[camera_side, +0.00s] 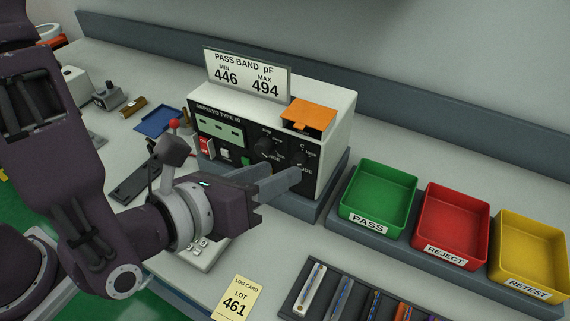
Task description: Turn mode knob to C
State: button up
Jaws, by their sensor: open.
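The instrument (340,125) is a white box with a black front panel marked AMPELVO TYPE 60. The mode knob (298,157) is a dark round knob at the right of the panel, with a C printed above it and other small marks around it. I cannot tell where its pointer stands. My gripper (284,172) is open and empty, its two grey fingers reaching toward the panel just below the knobs. The fingertips appear close to the mode knob and hide part of its label; contact cannot be told. A second dark knob (263,146) sits to its left.
Green PASS (348,214), red REJECT (421,243) and yellow RETEST (505,275) bins stand at the right. An orange flap (309,114) and a PASS BAND sign (247,75) top the instrument.

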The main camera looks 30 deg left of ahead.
aim_at(296, 163)
jog(key=x, duration=0.4)
jog(key=shift+a, duration=0.1)
grip_shut()
jog(key=n+t+h, duration=0.1)
jog(key=n, duration=0.2)
jog(key=n+t+h, duration=0.1)
jog(key=n, duration=0.2)
jog(key=f+n+t+h, duration=0.1)
jog(key=n+h, duration=0.1)
jog(key=n, duration=0.1)
jog(key=shift+a, duration=0.25)
dwell(0.4)
dwell(0.5)
